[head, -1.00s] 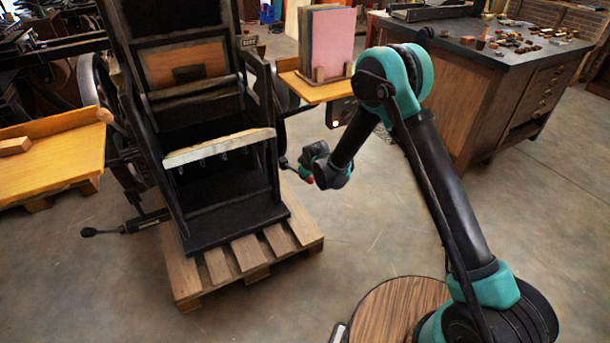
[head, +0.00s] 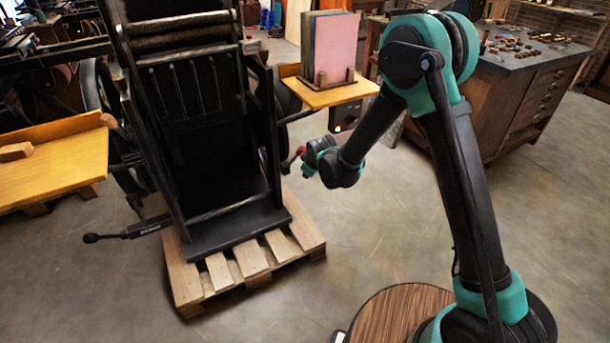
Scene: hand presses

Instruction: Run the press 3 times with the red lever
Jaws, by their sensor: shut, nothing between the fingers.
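The black hand press (head: 203,135) stands on a wooden pallet, left of centre. Its tall frame shows rollers near the top and a dark, empty-looking lower opening. The red lever (head: 299,151) sticks out from the press's right side, its red knob at the end. My gripper (head: 309,168) is right beside the knob, just to its right and slightly lower; it is shut with nothing in it. Its fingertips are small and partly turned away, so I cannot tell whether they touch the lever.
A second, black-knobbed lever (head: 105,236) sticks out at the press's lower left. A yellow shelf (head: 68,160) is at left; another shelf (head: 335,95) holds upright boards behind my gripper. A wooden cabinet (head: 520,95) stands at right. The floor between is clear.

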